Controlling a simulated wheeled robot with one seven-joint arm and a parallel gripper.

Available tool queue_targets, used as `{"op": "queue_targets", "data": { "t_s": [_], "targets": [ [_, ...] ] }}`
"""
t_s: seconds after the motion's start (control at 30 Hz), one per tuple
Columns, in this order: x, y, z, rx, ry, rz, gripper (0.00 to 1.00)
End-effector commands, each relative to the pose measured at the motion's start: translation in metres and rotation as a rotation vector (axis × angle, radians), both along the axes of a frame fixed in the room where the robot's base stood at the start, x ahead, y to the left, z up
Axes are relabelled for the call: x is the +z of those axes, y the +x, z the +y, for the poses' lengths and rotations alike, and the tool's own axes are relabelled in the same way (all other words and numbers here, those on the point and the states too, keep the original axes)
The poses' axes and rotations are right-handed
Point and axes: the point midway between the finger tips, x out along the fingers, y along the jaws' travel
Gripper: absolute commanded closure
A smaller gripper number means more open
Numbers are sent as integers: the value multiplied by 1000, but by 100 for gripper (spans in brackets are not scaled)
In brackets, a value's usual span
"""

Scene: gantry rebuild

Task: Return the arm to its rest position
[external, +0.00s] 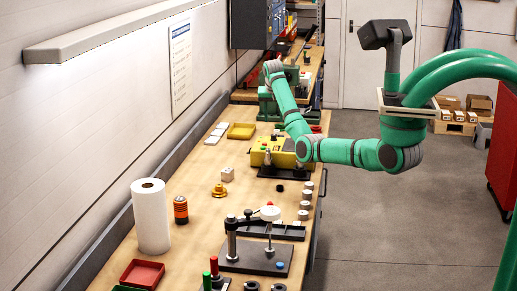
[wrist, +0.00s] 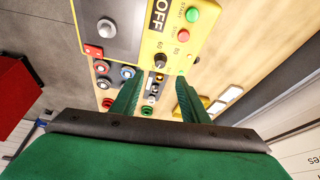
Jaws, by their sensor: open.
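My green arm (external: 345,151) reaches out over the bench, bent at the elbow, with its forearm (external: 286,98) rising toward the back. My gripper (wrist: 159,80) shows in the wrist view with its two green fingers apart and nothing seen held between them. In the external view the yellow box (external: 259,157) stands on the bench near my elbow, partly behind the arm. I cannot clearly pick out the fingers in the external view.
The wooden bench (external: 190,240) runs along the left wall. It carries a paper towel roll (external: 151,215), a dark test stand (external: 255,257), a red tray (external: 142,273) and a yellow tray (external: 241,131). A red cabinet (external: 502,150) stands at the right. The floor (external: 400,225) between is clear.

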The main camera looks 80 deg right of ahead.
Motion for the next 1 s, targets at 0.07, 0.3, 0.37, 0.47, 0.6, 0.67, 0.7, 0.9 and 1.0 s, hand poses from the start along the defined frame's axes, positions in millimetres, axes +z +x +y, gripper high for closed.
{"op": "queue_targets", "data": {
  "t_s": [0.07,0.3,0.37,0.47,0.6,0.67,0.7,0.9,1.0],
  "targets": [
    [4,0,2,0,0,0,59],
    [6,0,2,0,0,0,59],
    [5,0,2,0,0,0,59],
    [5,0,2,0,0,0,59],
    [5,0,2,0,0,0,59],
    [5,0,2,0,0,0,59],
    [5,-1,2,-1,0,0,59],
    [-16,-35,-26,-65,-2,-7,59],
    [-41,-79,-56,-141,-7,-9,59]
  ]
}}
